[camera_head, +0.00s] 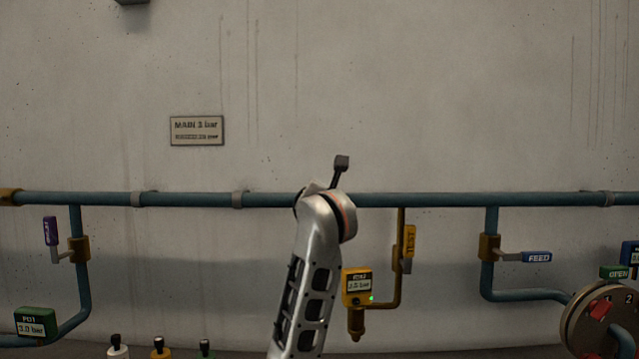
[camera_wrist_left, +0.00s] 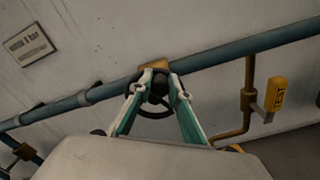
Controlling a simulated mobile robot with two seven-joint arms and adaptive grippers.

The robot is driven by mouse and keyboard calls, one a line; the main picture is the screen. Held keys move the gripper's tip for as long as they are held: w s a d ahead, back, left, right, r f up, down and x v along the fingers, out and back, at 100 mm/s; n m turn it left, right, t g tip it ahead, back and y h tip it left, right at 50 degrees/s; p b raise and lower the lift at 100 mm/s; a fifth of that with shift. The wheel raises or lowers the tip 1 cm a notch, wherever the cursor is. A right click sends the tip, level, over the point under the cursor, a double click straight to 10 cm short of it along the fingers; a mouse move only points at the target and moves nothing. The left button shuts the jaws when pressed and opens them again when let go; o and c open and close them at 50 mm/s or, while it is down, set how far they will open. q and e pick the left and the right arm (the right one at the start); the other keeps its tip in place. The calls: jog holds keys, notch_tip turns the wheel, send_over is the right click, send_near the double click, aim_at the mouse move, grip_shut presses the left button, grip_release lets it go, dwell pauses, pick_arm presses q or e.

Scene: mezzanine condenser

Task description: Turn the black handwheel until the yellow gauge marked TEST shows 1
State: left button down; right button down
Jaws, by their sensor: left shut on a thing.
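The black handwheel (camera_wrist_left: 155,115) sits at the blue main pipe in the left wrist view. My left gripper (camera_wrist_left: 160,80) has its teal fingers on both sides of the wheel's dark middle and is shut on it. In the head view my silver arm link covers nearly all of the wheel and the gripper. The yellow gauge (camera_head: 357,280) hangs right of my arm with a green light. Its small display ends in "bar"; I cannot read the first digit surely. A yellow TEST lever (camera_head: 410,240) stands upright above it and also shows in the left wrist view (camera_wrist_left: 275,95). My right gripper is not in view.
The blue pipe (camera_head: 440,200) runs along the wall. A green gauge (camera_head: 36,322) and a purple lever (camera_head: 50,231) are at left. A blue FEED lever (camera_head: 537,257) and a round numbered dial (camera_head: 590,325) are at right. A MAIN plate (camera_head: 196,131) hangs above.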

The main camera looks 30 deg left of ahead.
pick_arm(q)
jog(key=shift+w+d+f+m+p, duration=0.15)
jog(key=shift+d+m+p, duration=0.1)
jog(key=shift+m+p, duration=0.6)
jog(key=shift+d+f+m, duration=0.1)
jog(key=shift+f+m, duration=0.05)
jog(key=shift+m, duration=0.4)
jog(key=shift+w+d+f+m+p, duration=0.2)
jog(key=shift+f+m+p, duration=0.2)
jog(key=shift+m, duration=0.5)
jog(key=shift+w+d+f+m+p, duration=0.1)
jog(key=shift+d+f+m+p, duration=0.25)
jog(key=shift+m, duration=0.55)
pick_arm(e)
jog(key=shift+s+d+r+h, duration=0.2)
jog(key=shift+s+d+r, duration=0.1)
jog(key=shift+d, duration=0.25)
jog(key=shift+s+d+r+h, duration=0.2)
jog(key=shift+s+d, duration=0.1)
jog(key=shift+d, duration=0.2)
pick_arm(q)
jog(key=shift+a+r, duration=0.1)
jog(key=shift+a, duration=0.05)
jog(key=c, duration=1.9)
grip_release()
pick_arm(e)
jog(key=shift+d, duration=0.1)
